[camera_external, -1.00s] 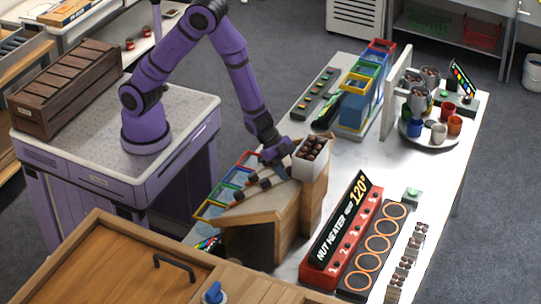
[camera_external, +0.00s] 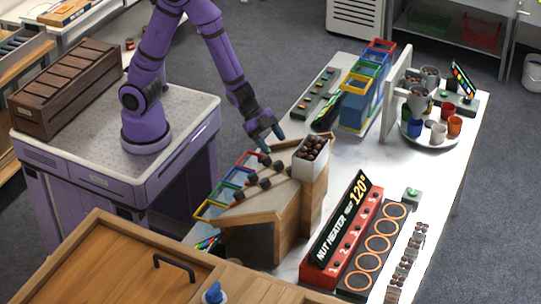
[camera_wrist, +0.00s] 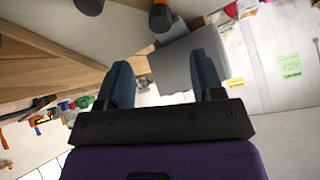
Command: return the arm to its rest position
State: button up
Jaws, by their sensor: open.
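My gripper (camera_external: 270,138) is open and empty. It hangs just above and left of a white box of chestnuts (camera_external: 311,158) on a wooden stand, near the upper end of a sloped wooden board (camera_external: 240,207) with several dark knobs. In the wrist view my two blue fingers (camera_wrist: 163,84) are spread apart with nothing between them. A grey-white surface (camera_wrist: 190,62) shows behind them there. My purple arm rises from its base on the grey cabinet at left.
Coloured bins (camera_external: 238,172) stand behind the sloped board. A red nut heater (camera_external: 340,240), a round tray with cups (camera_external: 432,140) and a white panel (camera_external: 397,92) are on the white table. A slatted brown crate (camera_external: 65,87) sits beside my base.

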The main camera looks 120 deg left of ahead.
dwell(0.4)
jog(key=s+a+r+n+g+y, duration=0.1)
jog(key=s+r+n+y, duration=0.1)
jog(key=s+r, duration=0.45)
jog(key=s+r+n+y, duration=0.1)
jog(key=s+r, duration=0.2)
jog(key=r, duration=0.6)
jog(key=s+d+r+n+g, duration=0.1)
jog(key=s+r, duration=0.3)
jog(key=s, duration=0.5)
jog(key=s+d+r+n+g+h, duration=0.1)
jog(key=s+d+r, duration=0.2)
jog(key=s, duration=0.6)
jog(key=shift+s+d+r+n, duration=0.25)
jog(key=shift+r+n, duration=0.05)
jog(key=shift+r, duration=0.4)
